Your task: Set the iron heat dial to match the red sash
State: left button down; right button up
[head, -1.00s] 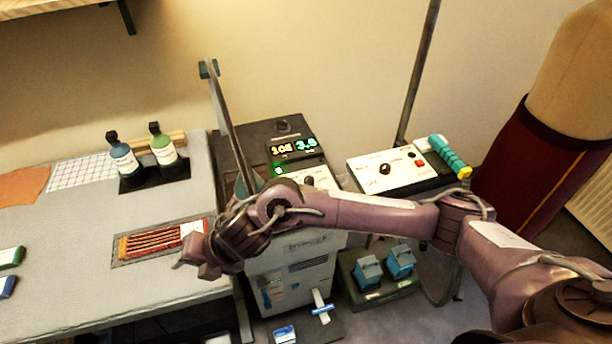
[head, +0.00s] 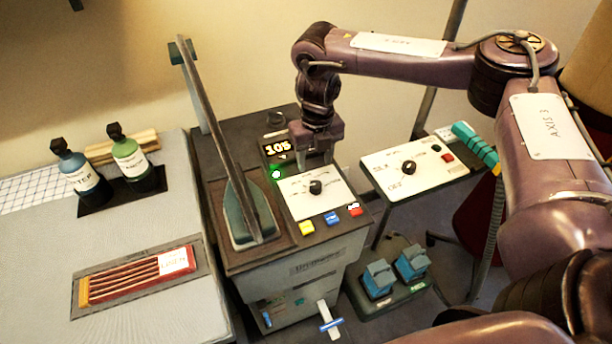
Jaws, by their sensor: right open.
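The red sash (head: 150,275) lies folded on the grey table at lower left, with a white label on it whose print is too small to read surely. The iron (head: 243,215) stands on the ironing station (head: 300,262). The station has a white panel with a black dial (head: 316,187); its exact pointer setting is unclear. My left gripper is not in view.
Yellow, blue and red buttons (head: 332,218) line the station's front edge. A second white panel (head: 425,165) with another black dial stands to the right. Blue pedals (head: 380,277) sit below. Two bottles (head: 130,155) stand on the table. The iron's upright arm rises left of the dial.

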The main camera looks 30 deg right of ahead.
aim_at(316, 183)
jog(key=shift+s+f, duration=0.1)
jog(key=shift+s, duration=0.1)
jog(key=shift+s+f+p, duration=0.5)
jog(key=shift+s+f, duration=0.1)
jog(key=shift+f, duration=0.3)
notch_tip(316, 183, down, 3)
jog(key=shift+w+r, duration=0.1)
jog(key=shift+w, duration=0.05)
jog(key=shift+w+f+p, duration=0.15)
jog(key=shift+f+p, duration=0.25)
jog(key=shift+f, duration=0.75)
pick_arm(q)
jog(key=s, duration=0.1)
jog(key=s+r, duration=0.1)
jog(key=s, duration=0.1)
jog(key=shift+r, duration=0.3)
pick_arm(e)
jog(key=c, duration=1)
